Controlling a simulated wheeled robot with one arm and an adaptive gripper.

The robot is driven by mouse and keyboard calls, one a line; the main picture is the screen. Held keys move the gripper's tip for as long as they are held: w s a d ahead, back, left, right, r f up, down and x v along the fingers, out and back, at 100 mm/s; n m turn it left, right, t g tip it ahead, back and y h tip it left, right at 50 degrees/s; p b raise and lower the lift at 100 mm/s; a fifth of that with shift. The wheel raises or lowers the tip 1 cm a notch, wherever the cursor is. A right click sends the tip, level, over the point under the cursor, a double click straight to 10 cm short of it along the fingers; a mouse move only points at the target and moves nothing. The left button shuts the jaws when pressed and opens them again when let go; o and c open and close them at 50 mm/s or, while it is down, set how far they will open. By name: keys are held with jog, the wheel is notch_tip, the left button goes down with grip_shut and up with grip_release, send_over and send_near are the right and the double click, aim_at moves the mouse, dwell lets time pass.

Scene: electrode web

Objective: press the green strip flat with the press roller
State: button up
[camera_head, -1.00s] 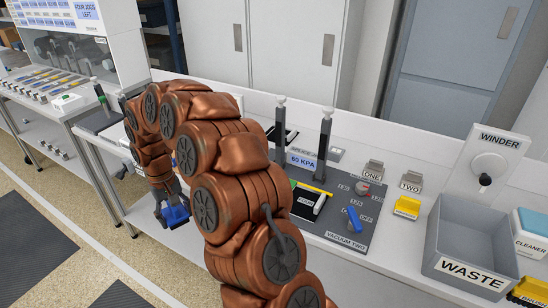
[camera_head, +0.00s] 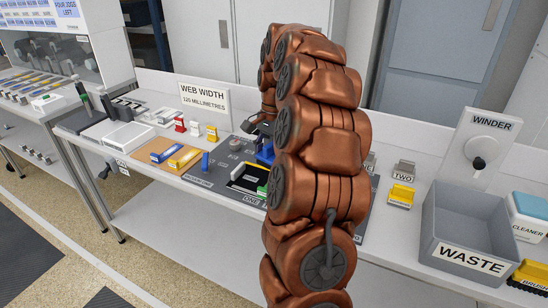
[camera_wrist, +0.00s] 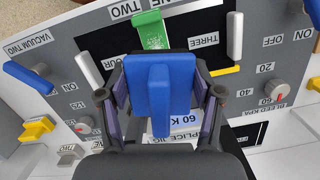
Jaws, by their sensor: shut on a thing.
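My gripper (camera_wrist: 163,102) is shut on a blue tool with a raised handle bar (camera_wrist: 150,85), which looks like the press roller. In the head view the blue tool (camera_head: 265,153) shows above the dark splice plate, left of my arm. A green piece with faint marks (camera_wrist: 152,32), seemingly the green strip, lies beyond the blue tool in the wrist view, between the TWO and THREE labels. In the head view a bit of green (camera_head: 262,191) shows beside my arm. The tool's underside is hidden, and I cannot tell whether it touches anything.
The plate has a blue lever (camera_wrist: 28,76), white levers (camera_wrist: 235,36) and dials (camera_wrist: 275,92). A grey WASTE bin (camera_head: 470,235) and the WINDER (camera_head: 488,150) stand right. A WEB WIDTH sign (camera_head: 204,97) stands behind; an orange mat (camera_head: 160,172) lies left.

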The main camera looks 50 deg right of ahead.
jog(key=shift+s+d+r+m, duration=0.1)
jog(key=shift+s+d+m, duration=0.2)
jog(key=shift+s+d, duration=0.1)
jog(key=shift+f+b, duration=0.95)
jog(key=shift+f, duration=3.15)
jog(key=shift+r+p, duration=0.35)
jog(key=shift+p, duration=0.2)
jog(key=shift+c, duration=0.5)
jog(key=shift+r, duration=0.1)
jog(key=shift+r+p, duration=0.55)
jog(key=shift+r, duration=3.2)
